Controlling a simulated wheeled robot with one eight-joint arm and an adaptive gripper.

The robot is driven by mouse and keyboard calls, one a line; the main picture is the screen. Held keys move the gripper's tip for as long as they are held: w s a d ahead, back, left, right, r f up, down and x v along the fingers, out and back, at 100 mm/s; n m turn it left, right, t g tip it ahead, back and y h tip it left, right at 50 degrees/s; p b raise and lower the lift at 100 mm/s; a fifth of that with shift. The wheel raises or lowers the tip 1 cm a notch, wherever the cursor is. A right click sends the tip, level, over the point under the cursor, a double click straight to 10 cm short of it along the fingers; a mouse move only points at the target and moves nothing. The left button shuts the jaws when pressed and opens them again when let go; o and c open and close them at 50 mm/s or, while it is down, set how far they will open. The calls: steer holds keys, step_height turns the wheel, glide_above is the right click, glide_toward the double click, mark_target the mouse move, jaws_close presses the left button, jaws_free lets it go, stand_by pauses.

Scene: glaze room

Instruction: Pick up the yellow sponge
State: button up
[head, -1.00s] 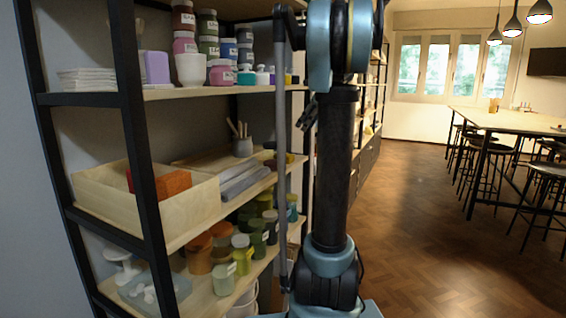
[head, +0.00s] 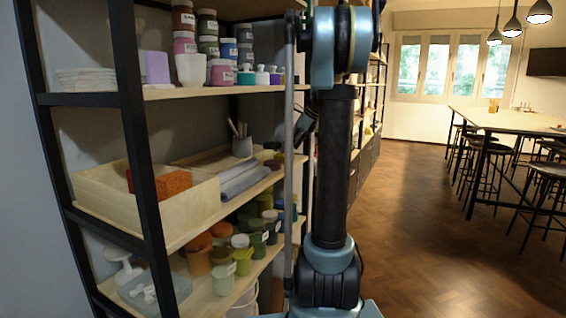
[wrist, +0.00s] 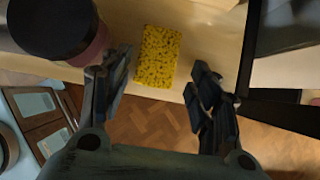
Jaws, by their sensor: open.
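The yellow sponge (wrist: 158,57) shows in the wrist view as a speckled upright rectangle lying on a pale wooden shelf board (wrist: 215,45), near the board's front edge. My gripper (wrist: 160,88) is open and empty. Its two dark fingers are apart, one to the left and one to the right of the sponge's lower part, with a gap on the right side. I cannot tell whether the fingers are level with the sponge. In the head view I cannot make out the sponge.
A dark-lidded pink jar (wrist: 62,28) stands close to the left finger in the wrist view. A black shelf post (wrist: 255,45) is at right. In the head view, the shelves hold several jars, a purple block (head: 155,67) and a wooden box (head: 195,212). Open floor (head: 420,230) lies right.

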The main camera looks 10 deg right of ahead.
mark_target(284, 155)
steer(key=shift+x, duration=2.7)
steer(key=shift+a+r, duration=0.1)
steer(key=c, duration=0.7)
